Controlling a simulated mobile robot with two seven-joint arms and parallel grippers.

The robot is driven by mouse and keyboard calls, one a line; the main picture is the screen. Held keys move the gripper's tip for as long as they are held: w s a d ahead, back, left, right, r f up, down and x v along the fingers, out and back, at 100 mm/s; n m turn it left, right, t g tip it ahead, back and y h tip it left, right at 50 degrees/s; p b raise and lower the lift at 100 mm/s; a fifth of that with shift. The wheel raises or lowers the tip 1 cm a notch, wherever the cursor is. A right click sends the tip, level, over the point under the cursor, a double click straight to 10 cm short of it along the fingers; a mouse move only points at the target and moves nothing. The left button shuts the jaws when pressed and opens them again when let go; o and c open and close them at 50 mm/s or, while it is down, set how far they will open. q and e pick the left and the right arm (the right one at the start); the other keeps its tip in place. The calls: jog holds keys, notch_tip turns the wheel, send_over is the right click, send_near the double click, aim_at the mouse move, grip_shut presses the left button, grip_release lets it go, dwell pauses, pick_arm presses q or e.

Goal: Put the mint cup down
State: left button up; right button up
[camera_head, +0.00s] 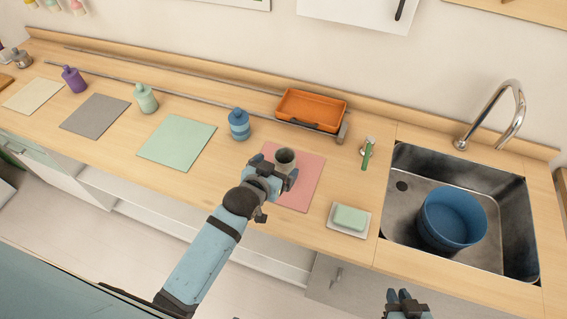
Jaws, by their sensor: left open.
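A small cup (285,157) stands upright at the pink mat (307,180). It looks greyish from here, with a dark inside. My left gripper (277,171) is open at the near side of the cup, with its fingers low around it. The gripper partly hides the cup's lower part, and I cannot tell whether a finger touches it. My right gripper (405,300) is at the bottom edge, in front of the counter and away from the cup; its jaw opening is unclear.
A blue striped bottle (239,125) and an orange tray (311,108) stand behind the cup. A soap dish (348,219) lies to the right, before the sink (408,218) with a blue bucket (452,218). Mint (177,143), grey (95,116) and cream (32,95) mats lie bare leftward.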

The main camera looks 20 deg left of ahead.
aim_at(289, 153)
pick_arm(q)
jog(key=shift+w+d+f, duration=0.1)
jog(key=shift+w+f, duration=0.15)
jog(key=shift+w, duration=0.35)
jog(key=shift+w+f, duration=0.15)
jog(key=shift+w, duration=0.3)
jog(key=p+x, duration=0.1)
jog(key=x, duration=0.4)
jog(key=shift+s+f, duration=0.1)
pick_arm(e)
jog(key=shift+w+r, duration=0.25)
jog(key=shift+r, duration=0.5)
pick_arm(q)
jog(key=shift+s, duration=0.1)
jog(key=shift+c, duration=1.1)
jog(key=shift+a, duration=0.25)
jog(key=c, duration=0.7)
jog(key=shift+c, duration=1.3)
pick_arm(e)
jog(key=shift+r, duration=0.1)
